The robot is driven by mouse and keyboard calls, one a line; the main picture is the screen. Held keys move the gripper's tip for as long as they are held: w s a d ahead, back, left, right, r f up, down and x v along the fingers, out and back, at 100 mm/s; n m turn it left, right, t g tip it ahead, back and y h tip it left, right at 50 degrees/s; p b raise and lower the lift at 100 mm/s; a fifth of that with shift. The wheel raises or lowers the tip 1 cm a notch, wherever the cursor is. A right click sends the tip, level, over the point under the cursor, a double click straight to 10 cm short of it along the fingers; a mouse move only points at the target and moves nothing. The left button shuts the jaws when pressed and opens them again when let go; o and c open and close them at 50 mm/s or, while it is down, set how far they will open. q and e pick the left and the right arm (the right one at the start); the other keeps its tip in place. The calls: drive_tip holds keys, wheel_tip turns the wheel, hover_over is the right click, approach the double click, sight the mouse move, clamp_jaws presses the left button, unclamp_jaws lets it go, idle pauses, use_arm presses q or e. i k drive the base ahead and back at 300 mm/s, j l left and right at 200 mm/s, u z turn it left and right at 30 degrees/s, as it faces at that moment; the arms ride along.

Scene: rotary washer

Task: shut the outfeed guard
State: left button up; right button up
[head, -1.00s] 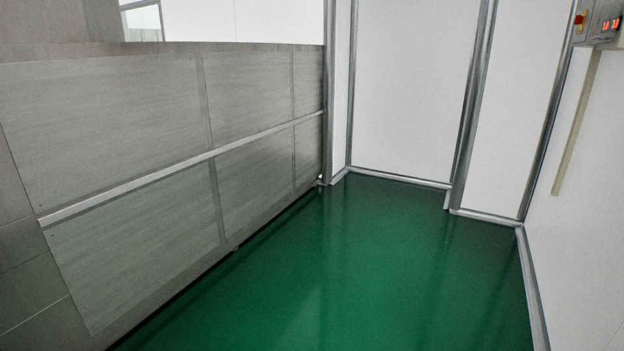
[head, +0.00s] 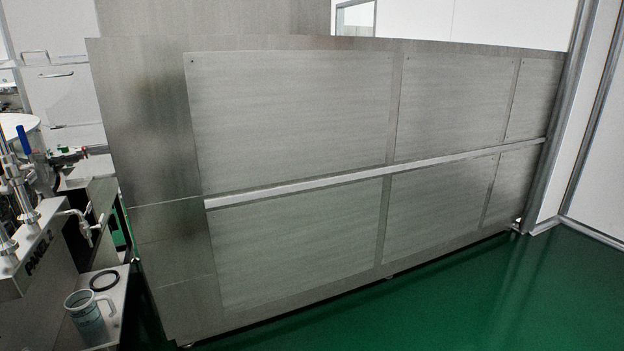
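I cannot make out an outfeed guard in the head view. A large grey metal machine housing (head: 290,110) with riveted panels and a pale horizontal rail (head: 300,185) fills the middle; I cannot tell whether it belongs to the washer. Neither of my grippers is in view.
At the left stands a steel bench (head: 102,308) with a jug (head: 86,316), a black ring (head: 104,280) and pipework with a blue-handled valve (head: 24,140). White cabinets (head: 62,95) are behind. Green floor (head: 470,300) is clear at the lower right. White walls and a metal post stand at the right.

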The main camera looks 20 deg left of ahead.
sight(52, 61)
drive_tip(key=i+j+u, duration=0.2)
drive_tip(key=i+u, duration=0.25)
drive_tip(key=i+j+u, duration=0.1)
drive_tip(key=i+u, duration=0.6)
drive_tip(key=u, duration=0.15)
drive_tip(key=i+l+u, duration=0.25)
drive_tip(key=i+u, duration=0.2)
drive_tip(key=k, duration=0.05)
